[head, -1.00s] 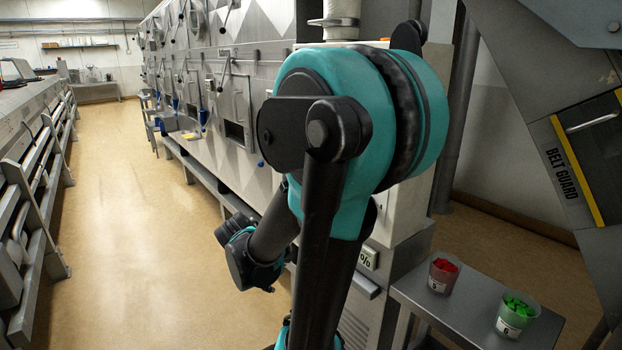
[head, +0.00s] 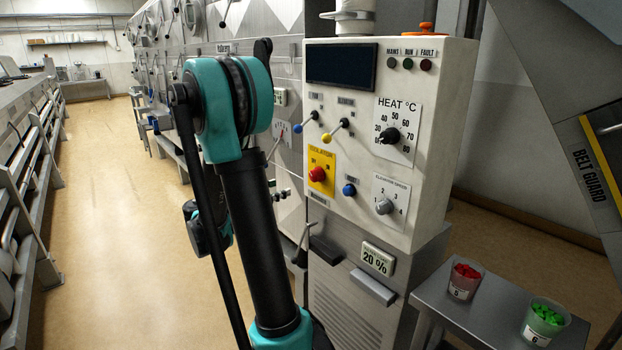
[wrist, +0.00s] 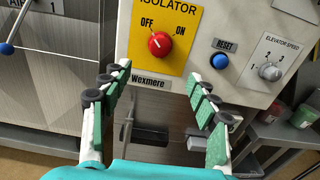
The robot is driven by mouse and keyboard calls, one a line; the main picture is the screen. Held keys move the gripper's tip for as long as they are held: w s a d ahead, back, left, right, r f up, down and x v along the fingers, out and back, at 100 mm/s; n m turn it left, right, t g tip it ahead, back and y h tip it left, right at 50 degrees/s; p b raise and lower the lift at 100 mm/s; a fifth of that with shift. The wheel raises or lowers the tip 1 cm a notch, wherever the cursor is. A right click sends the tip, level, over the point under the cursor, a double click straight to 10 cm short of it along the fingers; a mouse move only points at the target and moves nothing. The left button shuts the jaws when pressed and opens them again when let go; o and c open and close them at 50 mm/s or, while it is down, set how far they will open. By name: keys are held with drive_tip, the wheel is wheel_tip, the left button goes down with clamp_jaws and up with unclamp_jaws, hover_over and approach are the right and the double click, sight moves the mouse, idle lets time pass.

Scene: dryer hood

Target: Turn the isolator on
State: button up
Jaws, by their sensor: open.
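The isolator is a yellow plate marked OFF and ON with a round red knob (head: 317,174) on the white control box. In the wrist view the red knob (wrist: 160,44) is at upper middle, with its pale mark leaning up-left toward OFF. My gripper (wrist: 157,75) is open and empty. Its green-padded fingers stand apart, one on each side, below the knob in the picture and not touching it. My gripper cannot be made out in the head view, where my arm stands left of the box.
A blue reset button (wrist: 220,61) and the grey elevator speed dial (wrist: 269,71) are right of the isolator. Two toggle levers (head: 337,129) sit above it, and the heat dial (head: 389,136) is up-right. A table with cups (head: 545,322) stands lower right. The floor at left is clear.

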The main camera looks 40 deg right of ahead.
sight(312, 177)
drive_tip(key=d, duration=0.9)
drive_tip(key=w+d, duration=0.1)
drive_tip(key=d, duration=0.4)
drive_tip(key=shift+d, duration=0.15)
drive_tip(key=shift+c, duration=0.6)
drive_tip(key=c, duration=1)
drive_tip(key=shift+c, duration=0.2)
